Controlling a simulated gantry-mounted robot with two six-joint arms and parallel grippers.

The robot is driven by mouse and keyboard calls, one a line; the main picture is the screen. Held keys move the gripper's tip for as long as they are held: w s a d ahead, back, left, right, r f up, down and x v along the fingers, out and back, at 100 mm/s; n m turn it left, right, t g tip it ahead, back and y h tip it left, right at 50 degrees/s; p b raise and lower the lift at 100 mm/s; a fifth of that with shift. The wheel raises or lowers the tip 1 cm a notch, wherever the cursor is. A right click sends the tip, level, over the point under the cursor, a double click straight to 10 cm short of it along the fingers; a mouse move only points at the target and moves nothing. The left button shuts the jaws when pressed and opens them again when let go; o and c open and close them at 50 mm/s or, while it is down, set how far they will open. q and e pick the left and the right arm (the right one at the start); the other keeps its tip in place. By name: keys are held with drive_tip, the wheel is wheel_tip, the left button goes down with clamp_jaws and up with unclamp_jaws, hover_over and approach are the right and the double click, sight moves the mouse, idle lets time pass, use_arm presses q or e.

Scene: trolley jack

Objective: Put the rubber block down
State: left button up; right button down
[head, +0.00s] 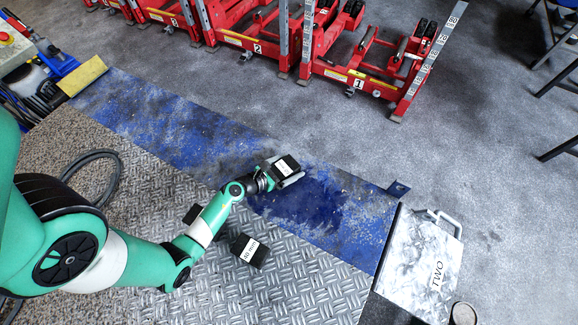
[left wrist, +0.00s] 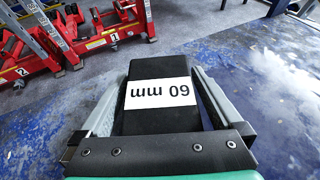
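My left gripper (head: 289,172) is shut on a black rubber block (head: 285,164) with a white label, above the dark blue painted floor strip. In the left wrist view the block (left wrist: 158,93) sits between the two grey fingers, and its label reads 60 mm upside down. The gap between the block's underside and the floor cannot be judged. A second black block (head: 250,254), labelled 40 mm, lies on the tread plate. Another small black block (head: 192,214) shows beside my left forearm, partly hidden by it. My right gripper is not in view.
Several red trolley jacks (head: 345,65) with number tags stand along the back. A metal-looking case (head: 420,262) marked TWO lies at the right.

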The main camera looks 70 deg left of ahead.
use_arm(q)
drive_tip(key=shift+r, duration=0.3)
drive_tip(key=p+v, duration=0.3)
drive_tip(key=v, duration=0.9)
